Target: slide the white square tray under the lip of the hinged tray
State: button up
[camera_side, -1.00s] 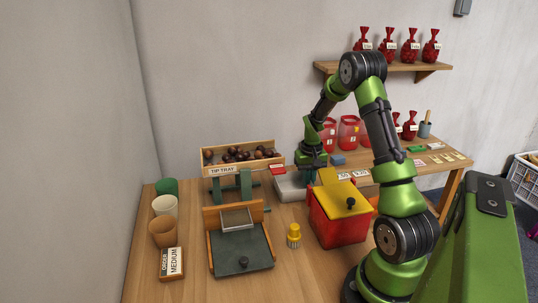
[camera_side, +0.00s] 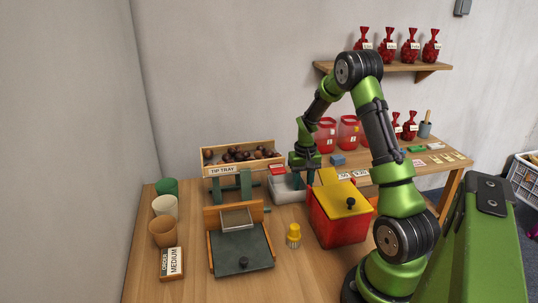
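The white square tray (camera_side: 288,196) sits on the table at the back, just right of the green stand under the hinged tray. The hinged tray (camera_side: 262,167) is a wooden box labelled "TIP TRAY", holding several dark chestnuts; its labelled front lip is at its lower left. The white tray's left edge is near the stand, to the right of the labelled lip. My gripper (camera_side: 302,175) points down at the white tray's right rear side. Its fingertips are too small and partly hidden, so I cannot tell whether they are shut on the rim.
A red box with a yellow lid (camera_side: 338,215) stands close in front and right of the white tray. A yellow-capped jar (camera_side: 293,236) and a dark board with a wooden back (camera_side: 240,250) are nearer. Cups (camera_side: 163,232) line the left. A small red item (camera_side: 277,168) lies behind.

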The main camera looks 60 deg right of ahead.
notch_tip(320, 180, up, 17)
dwell(0.5)
jog(key=shift+f, duration=0.1)
jog(key=s+a+r+n+t, duration=0.1)
jog(key=s+a+r+t, duration=0.1)
jog(key=a, duration=0.8)
jog(key=s+a+r+n+t+y, duration=0.1)
jog(key=s+a, duration=0.3)
jog(key=a, duration=0.7)
jog(key=s+a+r+n+t+y, duration=0.1)
jog(key=s+a+r+n+t, duration=0.1)
jog(key=a, duration=0.9)
jog(key=shift+s+a+r+n+t, duration=0.15)
jog(key=shift+s+r+n+t, duration=0.35)
jog(key=shift+r+t, duration=0.5)
